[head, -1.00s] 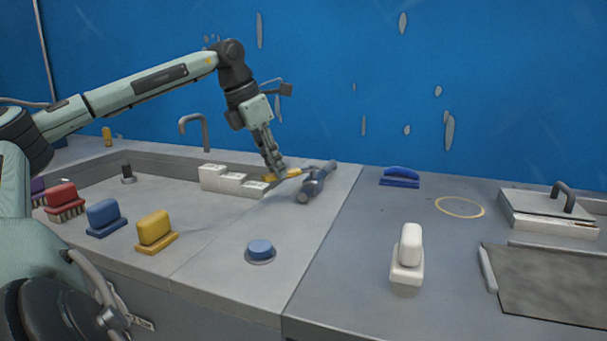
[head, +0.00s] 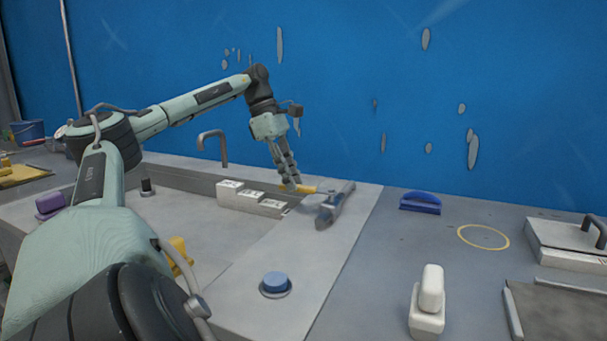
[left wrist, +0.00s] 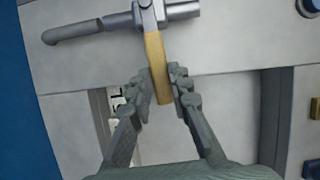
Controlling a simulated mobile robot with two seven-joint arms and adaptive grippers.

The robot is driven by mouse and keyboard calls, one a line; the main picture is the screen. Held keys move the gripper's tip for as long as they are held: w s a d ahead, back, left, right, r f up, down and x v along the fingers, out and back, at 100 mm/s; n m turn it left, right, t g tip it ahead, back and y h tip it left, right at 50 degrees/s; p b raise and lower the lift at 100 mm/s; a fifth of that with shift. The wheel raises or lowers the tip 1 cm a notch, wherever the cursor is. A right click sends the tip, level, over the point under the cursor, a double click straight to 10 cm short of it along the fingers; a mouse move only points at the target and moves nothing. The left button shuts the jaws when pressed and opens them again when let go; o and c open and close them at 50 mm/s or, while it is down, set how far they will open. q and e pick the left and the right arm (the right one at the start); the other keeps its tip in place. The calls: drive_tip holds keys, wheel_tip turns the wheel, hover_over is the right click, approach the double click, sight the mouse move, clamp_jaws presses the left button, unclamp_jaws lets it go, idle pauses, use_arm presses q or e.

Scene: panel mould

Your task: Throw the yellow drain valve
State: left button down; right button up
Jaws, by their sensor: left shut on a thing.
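The drain valve (head: 336,205) is a grey-blue pipe body on the grey counter by the basin's right end. Its yellow lever (head: 308,189) points left from the body. My left gripper (head: 291,185) reaches down to the lever from the upper left. In the left wrist view, the fingers (left wrist: 161,84) are on both sides of the yellow lever (left wrist: 155,58), shut on it. The lever runs up to the grey valve body (left wrist: 120,22). My right gripper is not in view.
A blue knob (head: 275,283) is on the counter in front. A blue-handled tool (head: 420,203) and a white-handled one (head: 428,300) stand to the right.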

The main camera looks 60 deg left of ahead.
use_arm(q)
drive_tip(key=shift+w+a+m, duration=0.3)
drive_tip(key=shift+w+m, duration=0.05)
drive_tip(key=shift+m, duration=0.15)
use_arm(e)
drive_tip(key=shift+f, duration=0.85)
use_arm(q)
drive_tip(key=c, duration=1.4)
unclamp_jaws()
drive_tip(key=v, duration=1.2)
drive_tip(key=shift+w, duration=0.15)
